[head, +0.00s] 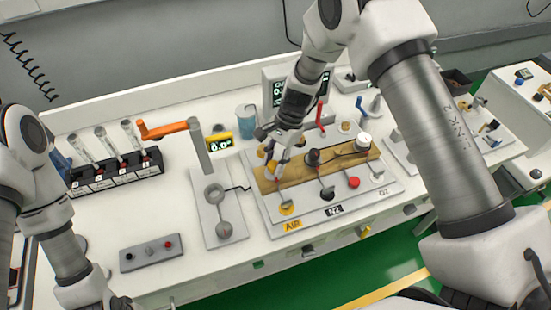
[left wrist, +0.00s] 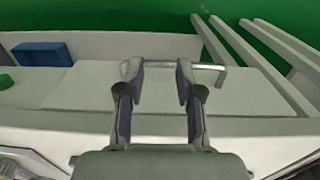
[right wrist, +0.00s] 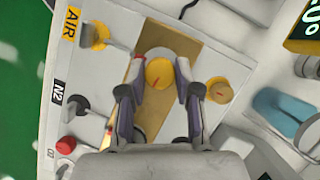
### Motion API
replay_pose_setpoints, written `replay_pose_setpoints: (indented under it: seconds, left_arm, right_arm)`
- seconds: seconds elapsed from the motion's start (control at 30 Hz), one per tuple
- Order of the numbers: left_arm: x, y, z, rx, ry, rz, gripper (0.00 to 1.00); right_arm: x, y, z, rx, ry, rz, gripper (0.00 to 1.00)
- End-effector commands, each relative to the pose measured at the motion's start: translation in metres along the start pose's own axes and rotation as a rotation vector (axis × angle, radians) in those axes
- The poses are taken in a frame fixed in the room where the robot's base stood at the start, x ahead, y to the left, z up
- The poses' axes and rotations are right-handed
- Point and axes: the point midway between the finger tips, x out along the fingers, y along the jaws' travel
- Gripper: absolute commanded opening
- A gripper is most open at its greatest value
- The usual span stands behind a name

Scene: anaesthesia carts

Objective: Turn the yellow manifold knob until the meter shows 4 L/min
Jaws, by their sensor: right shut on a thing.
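In the head view my right gripper (head: 273,166) hides most of the knob at the block's left end. The yellow-framed meter (head: 219,143) appears to read 0.0. Only part of its display (right wrist: 308,25) shows in the right wrist view. My left gripper (left wrist: 160,82) is open and empty, above the cart's edge near a metal handle (left wrist: 205,68).
A yellow valve (head: 287,208) stands by the AIR label (head: 293,225). A black knob (head: 312,157) and a white knob (head: 363,140) stand along the block. An orange-handled lever (head: 168,129) and a blue cup (head: 247,117) are close by.

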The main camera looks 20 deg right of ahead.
Motion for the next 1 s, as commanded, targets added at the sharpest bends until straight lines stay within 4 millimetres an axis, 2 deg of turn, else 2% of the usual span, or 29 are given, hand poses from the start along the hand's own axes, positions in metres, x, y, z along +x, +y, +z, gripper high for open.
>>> replay_pose_setpoints:
  seconds: [0.33, 0.9, 0.93, 1.0]
  left_arm:
    - [0.0006, 0.0000, 0.0000, 0.000, 0.000, 0.000, 0.35]
    - [0.0006, 0.0000, 0.0000, 0.000, 0.000, 0.000, 0.35]
    - [0.0006, 0.0000, -0.0001, 0.000, 0.000, 0.000, 0.35]
    - [0.0006, 0.0000, -0.0001, 0.000, 0.000, 0.000, 0.35]
  right_arm:
    - [0.0036, 0.0019, 0.0008, -0.159, -0.006, 0.074, 0.00]
    - [0.0037, 0.0022, 0.0010, -0.191, -0.006, 0.088, 0.00]
    - [0.0036, 0.0022, 0.0010, -0.191, -0.006, 0.088, 0.40]
    - [0.0032, 0.0018, 0.0009, -0.191, -0.005, 0.087, 0.58]
